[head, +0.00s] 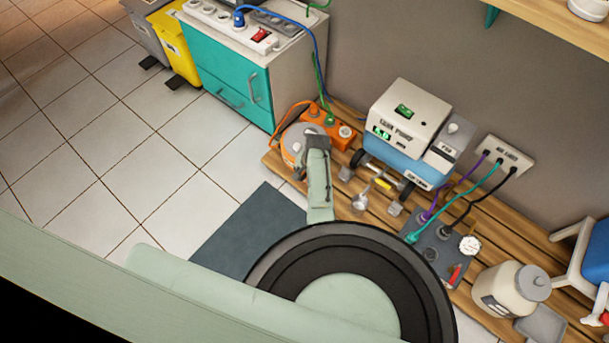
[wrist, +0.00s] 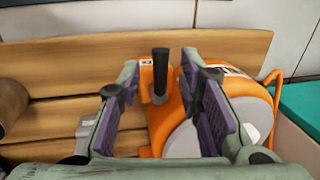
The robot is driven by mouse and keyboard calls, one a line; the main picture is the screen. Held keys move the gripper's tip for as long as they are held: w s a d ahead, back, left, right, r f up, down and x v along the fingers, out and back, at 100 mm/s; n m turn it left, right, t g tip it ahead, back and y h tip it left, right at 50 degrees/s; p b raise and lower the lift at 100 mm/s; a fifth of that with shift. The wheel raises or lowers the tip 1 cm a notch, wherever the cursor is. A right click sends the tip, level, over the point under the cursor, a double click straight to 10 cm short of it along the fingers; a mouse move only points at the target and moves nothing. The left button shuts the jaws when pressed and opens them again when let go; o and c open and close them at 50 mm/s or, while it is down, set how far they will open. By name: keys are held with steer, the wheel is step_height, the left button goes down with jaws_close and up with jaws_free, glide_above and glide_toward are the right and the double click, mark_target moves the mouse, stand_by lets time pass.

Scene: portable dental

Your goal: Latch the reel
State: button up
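The orange reel (head: 291,146) stands on the wooden slatted platform, with a pale grey round face, partly covered by my gripper in the head view. In the wrist view the orange reel (wrist: 250,92) shows behind and beside the right finger. A black upright handle (wrist: 160,72) on an orange base stands between my fingers in that view. My gripper (wrist: 160,66) is open, with purple-lined pads on both sides of the handle. Gaps show between pads and handle. In the head view my gripper (head: 316,143) is over the reel; the handle is hidden there.
An orange socket box (head: 328,122) with plugged cables stands just behind the reel. The white and blue pump unit (head: 405,130) is to the right, with a grey valve panel (head: 440,245) in front. A teal cabinet (head: 228,85) stands behind left. Tiled floor at left is clear.

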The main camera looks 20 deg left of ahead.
steer(key=shift+f, duration=0.2)
steer(key=shift+c, duration=0.2)
jaws_close()
